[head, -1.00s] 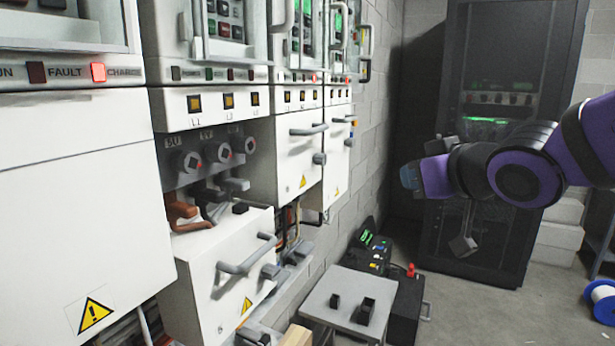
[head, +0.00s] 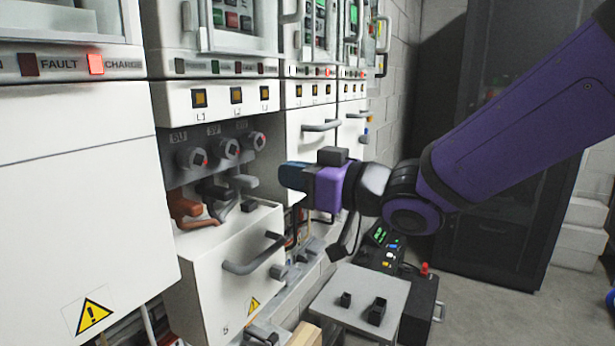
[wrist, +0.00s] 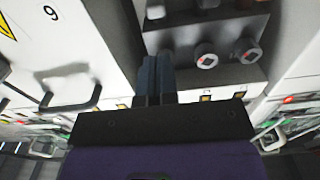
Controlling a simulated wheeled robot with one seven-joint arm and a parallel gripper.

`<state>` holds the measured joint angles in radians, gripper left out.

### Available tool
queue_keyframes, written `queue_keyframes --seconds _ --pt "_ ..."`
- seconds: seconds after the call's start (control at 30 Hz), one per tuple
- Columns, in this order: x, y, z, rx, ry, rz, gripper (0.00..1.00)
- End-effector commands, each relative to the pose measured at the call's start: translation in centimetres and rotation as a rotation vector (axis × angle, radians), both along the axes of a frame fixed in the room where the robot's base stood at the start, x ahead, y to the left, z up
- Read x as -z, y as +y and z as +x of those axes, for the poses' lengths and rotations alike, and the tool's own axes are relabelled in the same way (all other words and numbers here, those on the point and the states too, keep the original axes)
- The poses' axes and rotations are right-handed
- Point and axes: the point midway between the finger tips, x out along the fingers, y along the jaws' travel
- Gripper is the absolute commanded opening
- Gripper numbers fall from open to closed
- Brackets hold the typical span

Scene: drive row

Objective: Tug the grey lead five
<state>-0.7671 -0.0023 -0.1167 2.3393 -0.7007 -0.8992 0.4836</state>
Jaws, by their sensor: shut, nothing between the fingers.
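The grey lead (head: 242,182) is the rightmost of three leads in the open bay of the panel marked 5, below the round sockets. The black lead (head: 213,190) is beside it and the brown lead (head: 188,208) is at the left. My gripper (head: 283,176) is to the right of the grey lead, apart from it, at about its height in the picture, pointing left. In the wrist view the fingers (wrist: 156,72) are together and empty, against the bay's dark back. A pale grey piece at that view's top edge may be the grey lead; it is cut off.
Round sockets (head: 228,149) sit above the leads. A handled white drawer front (head: 235,285) juts out below. Closed cabinets with handles (head: 322,126) stand to the right of the bay. A small table (head: 350,300) and a black case (head: 420,300) stand lower right.

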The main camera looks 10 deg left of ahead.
Motion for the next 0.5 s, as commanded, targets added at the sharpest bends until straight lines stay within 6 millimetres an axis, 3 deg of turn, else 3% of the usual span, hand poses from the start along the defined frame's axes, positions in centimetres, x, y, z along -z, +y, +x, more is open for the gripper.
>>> queue_keyframes --seconds 0.5 --pt "0.0 4.8 2.0 0.000 -0.001 0.000 0.00"
